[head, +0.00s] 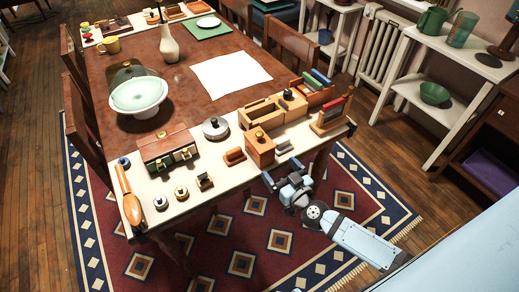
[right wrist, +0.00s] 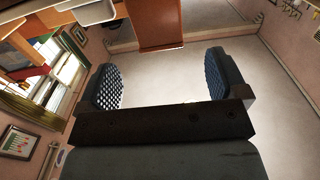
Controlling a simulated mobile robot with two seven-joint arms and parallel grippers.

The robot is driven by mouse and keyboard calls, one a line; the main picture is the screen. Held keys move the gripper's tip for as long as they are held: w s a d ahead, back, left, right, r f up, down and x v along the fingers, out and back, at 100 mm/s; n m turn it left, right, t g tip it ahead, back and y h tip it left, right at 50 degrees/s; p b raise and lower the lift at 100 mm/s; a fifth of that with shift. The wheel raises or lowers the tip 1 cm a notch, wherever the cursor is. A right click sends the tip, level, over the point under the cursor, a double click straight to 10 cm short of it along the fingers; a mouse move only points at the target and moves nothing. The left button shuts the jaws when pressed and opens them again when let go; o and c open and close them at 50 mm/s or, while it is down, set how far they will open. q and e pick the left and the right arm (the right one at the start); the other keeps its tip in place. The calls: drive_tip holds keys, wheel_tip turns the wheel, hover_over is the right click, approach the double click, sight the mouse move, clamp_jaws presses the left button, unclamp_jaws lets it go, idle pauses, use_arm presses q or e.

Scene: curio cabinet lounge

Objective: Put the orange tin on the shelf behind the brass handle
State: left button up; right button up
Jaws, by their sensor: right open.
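An orange-brown box with a small brass-coloured knob (head: 260,148) stands near the front edge of the table; I cannot tell whether it is the orange tin. A small wooden cabinet (head: 168,146) with a dark green front and small brass-coloured fittings stands to its left; its shelves are too small to make out. My right gripper (head: 283,176) is just off the table's front edge, close to the box. In the right wrist view the right gripper (right wrist: 172,85) is open, with nothing between its fingers. My left gripper is out of view.
A round metal tin (head: 215,128), an open wooden box (head: 262,113), a card rack (head: 331,116) and several small round pieces crowd the pale front strip.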

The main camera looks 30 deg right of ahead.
drive_tip(key=w, duration=0.5)
drive_tip(key=shift+a, duration=0.2)
drive_tip(key=w, duration=0.1)
drive_tip(key=w+b, duration=0.1)
drive_tip(key=w, duration=0.3)
drive_tip(key=shift+w+a+f, duration=0.15)
drive_tip(key=shift+w+f, duration=0.05)
drive_tip(key=shift+f, duration=0.15)
drive_tip(key=shift+c, duration=0.6)
clamp_jaws()
drive_tip(key=shift+r+p, duration=0.45)
drive_tip(key=shift+r, duration=0.35)
wheel_tip(320, 180, up, 11)
drive_tip(key=p, duration=1)
wheel_tip(320, 180, up, 7)
drive_tip(key=p, duration=0.5)
hover_over(268, 155)
drive_tip(key=w, duration=0.3)
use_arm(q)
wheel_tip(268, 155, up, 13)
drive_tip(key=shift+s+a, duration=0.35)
use_arm(e)
drive_tip(key=s+a+r+h, duration=0.1)
drive_tip(key=s+a+r, duration=0.2)
drive_tip(key=s+r, duration=0.6)
drive_tip(key=shift+s+a+r+m, duration=0.35)
drive_tip(key=shift+s+a+m, duration=0.05)
drive_tip(key=shift+s, duration=0.3)
